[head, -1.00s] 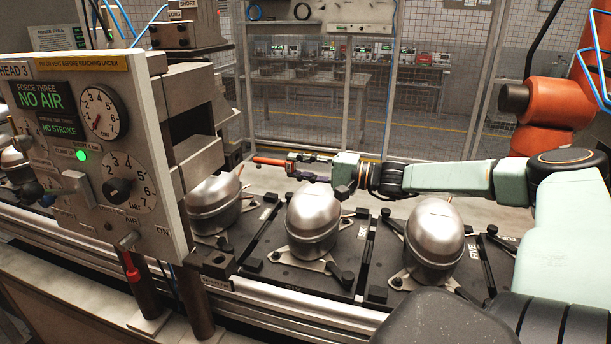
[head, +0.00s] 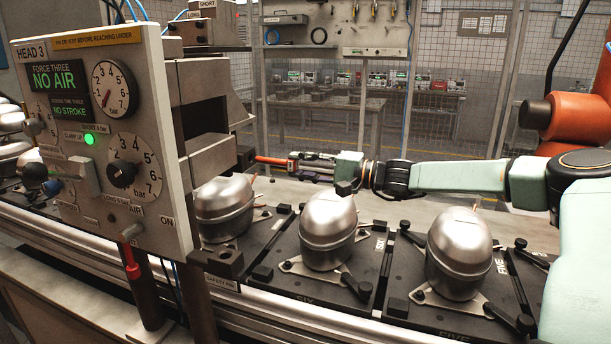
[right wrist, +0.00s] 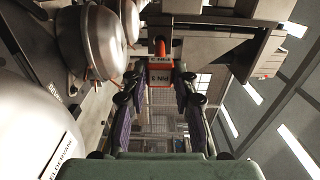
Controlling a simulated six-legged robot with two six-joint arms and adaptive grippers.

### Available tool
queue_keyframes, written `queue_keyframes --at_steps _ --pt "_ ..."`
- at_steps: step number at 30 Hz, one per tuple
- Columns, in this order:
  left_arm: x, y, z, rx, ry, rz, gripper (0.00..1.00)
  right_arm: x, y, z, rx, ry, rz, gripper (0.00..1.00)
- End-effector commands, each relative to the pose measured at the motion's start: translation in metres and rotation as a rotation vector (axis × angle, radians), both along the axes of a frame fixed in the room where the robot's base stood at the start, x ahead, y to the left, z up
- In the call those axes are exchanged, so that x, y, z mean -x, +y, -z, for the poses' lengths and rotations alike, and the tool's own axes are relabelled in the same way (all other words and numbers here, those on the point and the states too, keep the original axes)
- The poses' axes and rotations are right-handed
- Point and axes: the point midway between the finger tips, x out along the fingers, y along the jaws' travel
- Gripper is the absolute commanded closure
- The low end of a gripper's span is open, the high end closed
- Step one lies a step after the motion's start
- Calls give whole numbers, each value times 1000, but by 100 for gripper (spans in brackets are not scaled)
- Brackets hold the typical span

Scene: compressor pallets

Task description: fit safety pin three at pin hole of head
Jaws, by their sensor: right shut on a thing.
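Safety pin three (head: 272,161) is an orange-red rod with a block handle. My right gripper (head: 303,164) is shut on it and holds it level above the pallets, its tip pointing left towards the head. In the right wrist view the block marked PIN 3 (right wrist: 160,76) sits between the fingers (right wrist: 157,88), with the orange rod beyond it. Head 3 (head: 205,105) is a stack of grey steel blocks behind a white gauge panel (head: 95,150). The pin tip appears close to the head's right edge; I cannot tell whether they touch. The pin hole cannot be made out. My left gripper is out of view.
Silver compressors (head: 327,232) stand on dark pallets below my right arm, another (head: 460,250) to the right and one (head: 224,205) beside the head. A block labelled for the safety pin (head: 224,262) is at the panel's lower right. Mesh fencing (head: 420,115) stands behind.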

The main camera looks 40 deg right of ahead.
Motion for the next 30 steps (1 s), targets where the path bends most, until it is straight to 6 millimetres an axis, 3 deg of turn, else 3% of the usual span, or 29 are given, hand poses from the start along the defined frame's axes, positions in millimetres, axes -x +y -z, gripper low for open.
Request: queue_keyframes --at_steps 30 --pt "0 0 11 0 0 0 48 -2 0 1 0 -1 0 100"
